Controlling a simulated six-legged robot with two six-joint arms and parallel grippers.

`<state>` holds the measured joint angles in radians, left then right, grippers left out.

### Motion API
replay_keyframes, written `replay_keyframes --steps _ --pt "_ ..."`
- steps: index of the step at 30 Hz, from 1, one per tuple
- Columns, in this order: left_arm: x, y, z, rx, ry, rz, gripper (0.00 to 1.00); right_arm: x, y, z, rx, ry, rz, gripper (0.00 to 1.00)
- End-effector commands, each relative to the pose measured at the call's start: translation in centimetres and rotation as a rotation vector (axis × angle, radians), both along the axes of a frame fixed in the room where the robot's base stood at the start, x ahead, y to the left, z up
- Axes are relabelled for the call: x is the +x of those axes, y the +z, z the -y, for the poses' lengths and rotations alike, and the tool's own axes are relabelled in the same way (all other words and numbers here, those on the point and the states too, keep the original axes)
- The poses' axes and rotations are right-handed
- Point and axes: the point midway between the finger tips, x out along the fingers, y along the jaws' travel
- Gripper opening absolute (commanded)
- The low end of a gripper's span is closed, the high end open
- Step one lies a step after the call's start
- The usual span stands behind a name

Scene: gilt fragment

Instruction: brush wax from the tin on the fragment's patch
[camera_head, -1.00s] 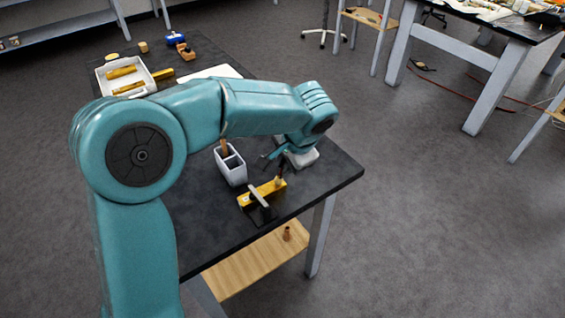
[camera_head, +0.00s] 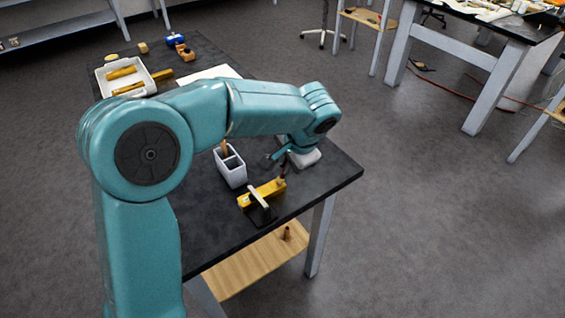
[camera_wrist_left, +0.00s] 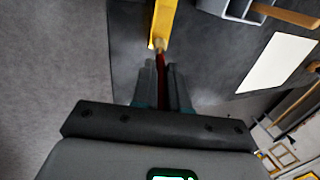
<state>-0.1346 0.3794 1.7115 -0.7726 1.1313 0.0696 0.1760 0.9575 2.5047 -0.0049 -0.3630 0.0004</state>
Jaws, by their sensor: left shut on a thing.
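The gilt fragment (camera_head: 270,190) is a yellow bar on a dark stand with a pale bar across it, near the table's front right. Its yellow end shows at the top of the left wrist view (camera_wrist_left: 164,18). My left gripper (camera_head: 283,166) is just behind the fragment's right end. In the left wrist view its fingers (camera_wrist_left: 161,85) are shut on a brush (camera_wrist_left: 161,68) with a dark red handle. The brush's pale tip is at the fragment's end; contact is hard to tell. I cannot pick out the wax tin or the patch for certain.
A white divided holder (camera_head: 233,170) with a wooden handle in it stands left of the fragment. A white object (camera_head: 304,158) is partly hidden behind my left wrist. A white tray (camera_head: 101,80) with gilt pieces and a white sheet (camera_head: 222,72) lie farther back.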

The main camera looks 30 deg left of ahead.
Motion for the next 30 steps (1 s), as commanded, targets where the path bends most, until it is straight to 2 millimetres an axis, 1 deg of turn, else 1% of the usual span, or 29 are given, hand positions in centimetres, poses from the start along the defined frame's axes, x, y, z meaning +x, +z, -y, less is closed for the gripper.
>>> replay_keyframes --steps 1,5,13,17,20,27,30 --pt "0.3 0.1 0.2 0.0 0.0 0.0 0.0 0.0 0.3 0.0 0.0 0.0 0.0 0.0" --pt "0.3 -0.1 0.1 0.0 0.001 0.002 0.0 0.0 0.1 0.0 0.0 0.0 0.0 0.0" --pt "-1.6 -0.3 -0.8 -0.001 0.001 0.001 0.0 0.0 -1.2 0.0 0.0 0.0 0.0 0.0" --pt "-2.1 -0.2 -1.0 0.0 0.0 0.0 0.0 0.0 -1.2 0.0 0.0 0.0 0.0 0.0" --pt "-1.8 0.0 -0.8 0.0 -0.001 -0.002 0.0 0.0 -0.9 0.0 0.0 0.0 0.0 0.0" --pt "0.0 0.3 0.0 0.0 -0.001 -0.002 0.0 0.0 0.3 0.0 0.0 0.0 0.0 0.0" --pt "0.4 0.2 0.2 0.0 0.0 0.0 0.0 0.0 0.4 0.0 0.0 0.0 0.0 0.0"
